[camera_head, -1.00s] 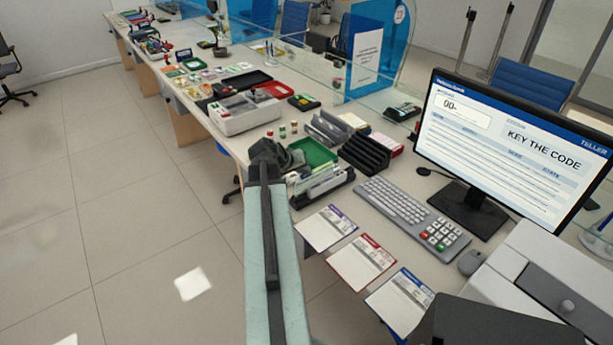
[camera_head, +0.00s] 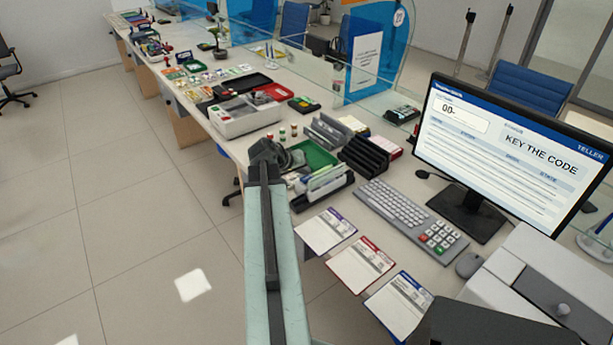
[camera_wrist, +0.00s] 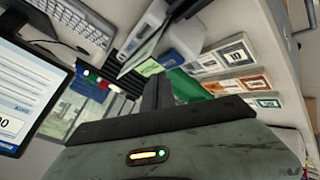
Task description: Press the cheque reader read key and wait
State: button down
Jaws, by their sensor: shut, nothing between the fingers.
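The cheque reader (camera_head: 322,188) appears to be the low pale and dark unit with an upright slip, left of the keyboard. It also shows in the wrist view (camera_wrist: 150,28), with a slip carrying a green label standing in it. I cannot make out the read key for sure. My gripper (camera_wrist: 157,80) is shut and empty, pointing toward the reader area in the wrist view. Contact with the reader cannot be told. In the head view my arm's dark end covers part of the counter and the fingers are not clear. The monitor (camera_head: 510,150) reads "KEY THE CODE" with "00-" in a field.
A keyboard (camera_head: 397,208) with coloured keys lies right of the reader. A dark slotted rack (camera_head: 370,158) and a green tray (camera_head: 312,156) stand behind it. Printed cards (camera_head: 361,265) lie at the counter's front edge. A mouse (camera_head: 469,264) is near the monitor. Open floor lies left.

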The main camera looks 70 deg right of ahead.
aim_at(304, 179)
notch_tip(304, 179, up, 5)
jog(key=p, duration=0.5)
jog(key=shift+r, duration=0.1)
dwell(0.7)
